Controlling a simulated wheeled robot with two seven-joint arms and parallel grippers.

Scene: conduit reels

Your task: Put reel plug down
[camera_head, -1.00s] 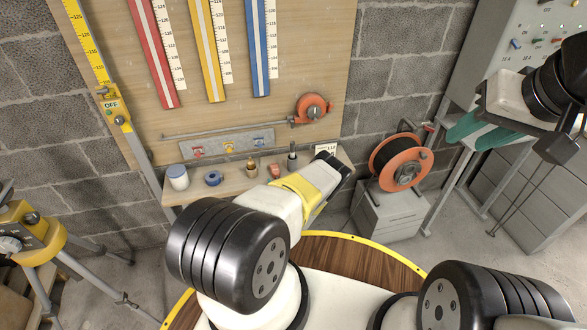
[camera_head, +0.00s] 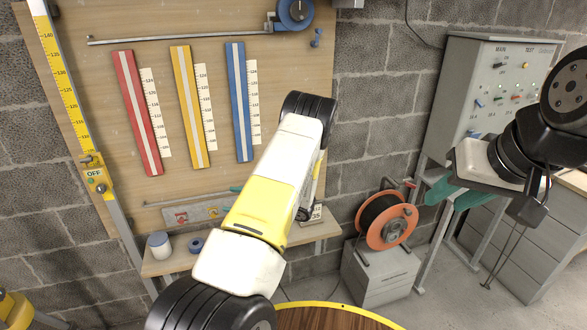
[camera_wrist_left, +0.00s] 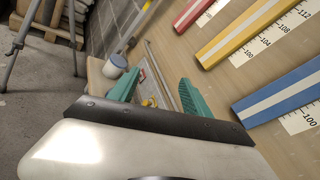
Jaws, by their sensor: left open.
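The cable reel (camera_head: 388,222), with orange rims and dark cable, stands on a grey cabinet right of centre in the head view. I cannot make out its plug. My left gripper is open in the left wrist view (camera_wrist_left: 160,90), its two teal fingers apart with nothing held between them. It is near the shelf at the board. In the head view my left arm hides most of it. My right gripper (camera_head: 457,195) is at the right, its teal fingers seeming apart, in front of the bench legs. I see nothing held in it.
The wooden shelf (camera_head: 165,265) holds a white jar (camera_head: 159,244) and blue tape (camera_head: 196,245); my arm covers its middle. Red, yellow and blue strips hang on the board (camera_head: 105,30) behind. A grey switch panel (camera_head: 500,85) is at right. A yellow-rimmed round table (camera_head: 345,308) is below.

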